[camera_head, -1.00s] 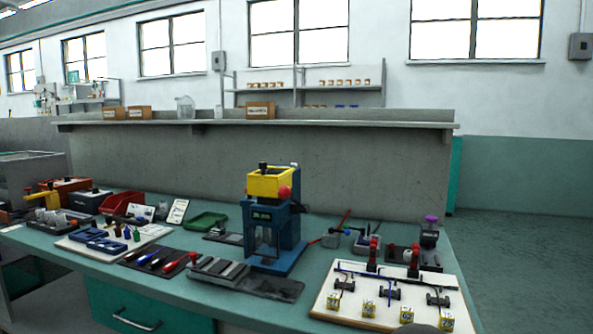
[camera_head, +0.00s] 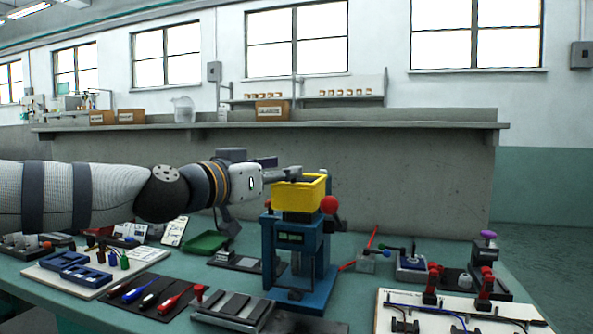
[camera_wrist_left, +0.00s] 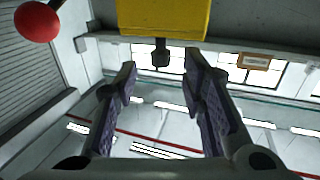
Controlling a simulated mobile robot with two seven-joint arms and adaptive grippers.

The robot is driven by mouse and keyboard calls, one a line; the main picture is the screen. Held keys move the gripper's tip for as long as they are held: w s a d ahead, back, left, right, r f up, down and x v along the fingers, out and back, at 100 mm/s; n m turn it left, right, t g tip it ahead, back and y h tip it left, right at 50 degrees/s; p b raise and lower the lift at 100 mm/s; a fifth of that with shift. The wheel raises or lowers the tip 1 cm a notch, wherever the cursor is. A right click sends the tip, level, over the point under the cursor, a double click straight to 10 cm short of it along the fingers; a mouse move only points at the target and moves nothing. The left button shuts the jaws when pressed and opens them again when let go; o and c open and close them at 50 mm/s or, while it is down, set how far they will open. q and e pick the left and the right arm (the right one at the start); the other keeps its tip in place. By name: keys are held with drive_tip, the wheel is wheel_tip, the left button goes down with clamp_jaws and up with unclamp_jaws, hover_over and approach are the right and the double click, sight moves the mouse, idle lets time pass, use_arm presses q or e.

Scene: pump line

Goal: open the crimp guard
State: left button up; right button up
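The crimp guard (camera_head: 299,194) is a yellow box-shaped cover on top of the blue press (camera_head: 296,246). In the left wrist view the guard (camera_wrist_left: 163,18) is at the top edge, with a black knob (camera_wrist_left: 161,54) sticking out from it. My left gripper (camera_head: 286,176) reaches in from the left at the guard's top. In the wrist view its two fingers (camera_wrist_left: 160,68) are apart, with the knob showing in the gap just beyond the tips; contact cannot be made out. My right gripper is not in view.
A red ball (camera_head: 329,205) is at the press's right side. A grey shelf (camera_head: 350,128) runs behind.

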sight(302, 183)
use_arm(q)
drive_tip(key=x, duration=0.4)
drive_tip(key=shift+w+d, duration=0.2)
drive_tip(key=shift+w, duration=0.1)
drive_tip(key=shift+c, duration=0.2)
clamp_jaws()
